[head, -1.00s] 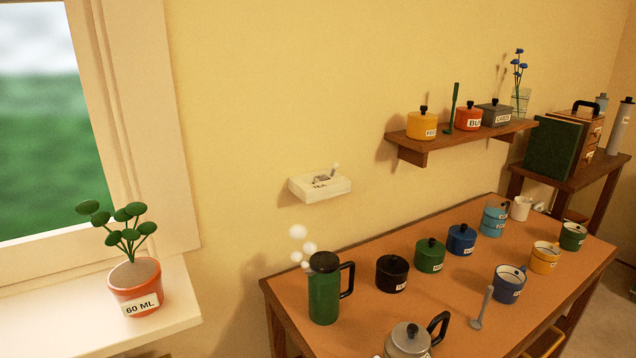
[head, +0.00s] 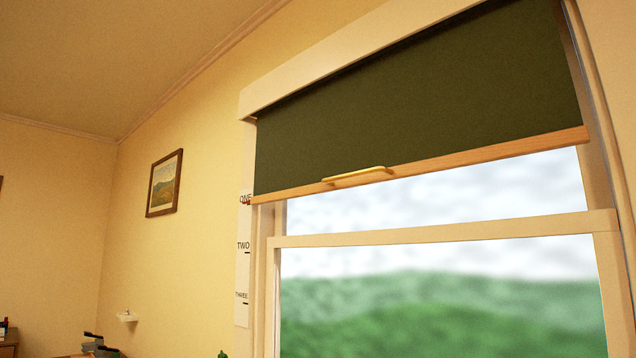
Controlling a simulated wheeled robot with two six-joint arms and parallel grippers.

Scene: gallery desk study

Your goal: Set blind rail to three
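A dark green roller blind (head: 410,100) covers the upper part of the window. Its wooden bottom rail (head: 470,155) carries a brass-coloured pull handle (head: 357,176) near its middle. A pale scale strip (head: 243,270) on the left side of the window frame has marks labelled ONE, TWO and THREE from top to bottom. The rail's left end is level with the ONE mark (head: 246,201). The THREE mark (head: 242,297) is well below it. Neither of my grippers is in view.
The window's cross bar (head: 450,229) runs below the rail, with bare glass around it.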

